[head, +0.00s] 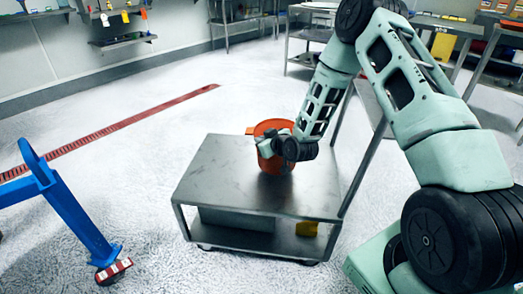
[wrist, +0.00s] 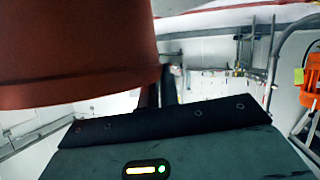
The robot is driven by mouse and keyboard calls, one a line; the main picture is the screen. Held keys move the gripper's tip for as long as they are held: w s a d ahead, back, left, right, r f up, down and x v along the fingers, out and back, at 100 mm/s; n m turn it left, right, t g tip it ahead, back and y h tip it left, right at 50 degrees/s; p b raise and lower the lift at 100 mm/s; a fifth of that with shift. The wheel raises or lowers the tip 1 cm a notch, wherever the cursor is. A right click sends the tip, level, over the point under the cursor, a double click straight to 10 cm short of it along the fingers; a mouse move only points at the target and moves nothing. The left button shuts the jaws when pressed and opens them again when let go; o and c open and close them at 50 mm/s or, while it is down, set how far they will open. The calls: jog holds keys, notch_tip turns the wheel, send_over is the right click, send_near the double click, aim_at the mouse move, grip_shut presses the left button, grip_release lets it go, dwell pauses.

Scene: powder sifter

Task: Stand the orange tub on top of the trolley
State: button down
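The orange tub (head: 276,166) is upright over the top of the metal trolley (head: 215,170), towards its back. Its base appears to be on the top plate, but I cannot tell for sure whether it touches. My gripper (head: 266,146) is at the near side of the tub and hides part of its wall. In the wrist view the tub (wrist: 70,55) fills the upper left, very close to the gripper body. The fingers are mostly hidden, so I cannot see whether they are open or closed on the tub.
The trolley's lower shelf holds a grey box (head: 235,219) and a small yellow item (head: 307,229). A blue stand (head: 72,212) is on the floor at the left. A red floor grating (head: 120,128) runs behind it. Tables (head: 425,22) stand at the back right. Floor left of the trolley is clear.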

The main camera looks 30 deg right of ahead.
jog(key=shift+f+b, duration=0.3)
jog(key=shift+f, duration=1.3)
jog(key=shift+f, duration=0.2)
jog(key=c, duration=1.6)
grip_release()
